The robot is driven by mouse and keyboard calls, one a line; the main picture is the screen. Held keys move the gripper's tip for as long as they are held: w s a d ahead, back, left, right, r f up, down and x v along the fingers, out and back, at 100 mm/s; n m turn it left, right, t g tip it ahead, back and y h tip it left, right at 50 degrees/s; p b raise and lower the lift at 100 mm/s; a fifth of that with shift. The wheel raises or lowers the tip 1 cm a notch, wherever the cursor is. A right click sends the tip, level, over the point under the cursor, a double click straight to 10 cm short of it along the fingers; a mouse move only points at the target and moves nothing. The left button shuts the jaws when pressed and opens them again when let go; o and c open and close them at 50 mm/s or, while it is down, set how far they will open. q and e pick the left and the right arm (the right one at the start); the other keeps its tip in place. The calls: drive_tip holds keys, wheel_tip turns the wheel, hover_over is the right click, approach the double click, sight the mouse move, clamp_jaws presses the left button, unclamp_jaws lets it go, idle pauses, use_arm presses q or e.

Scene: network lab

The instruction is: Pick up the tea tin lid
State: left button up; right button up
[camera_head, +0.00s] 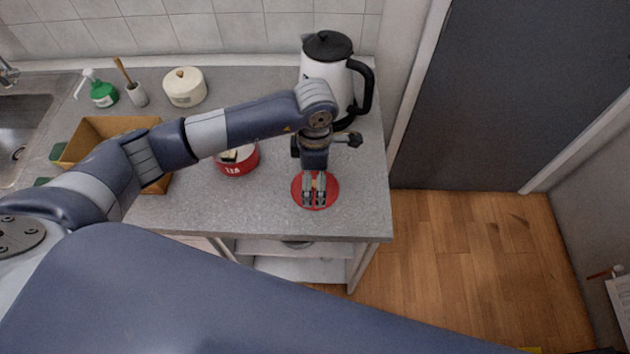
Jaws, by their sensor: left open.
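The tea tin lid (327,181) is a flat red disc lying on the grey counter near its front right. My left gripper (314,203) points down over the lid, its two fingers open with a narrow gap between them. The fingers cover the middle of the lid, and I cannot tell whether they touch it. The red tea tin (239,168) with white lettering stands open to the left, partly behind my left arm. My right gripper is not in view.
A white kettle (325,70) with a black lid and handle stands behind the gripper. A cream lidded pot (185,87), a green soap bottle (102,94), a brush holder (138,94) and a wooden box (98,128) are further left. The counter's front edge is close to the lid.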

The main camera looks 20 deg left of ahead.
use_arm(q)
drive_tip(key=shift+f, duration=1.05)
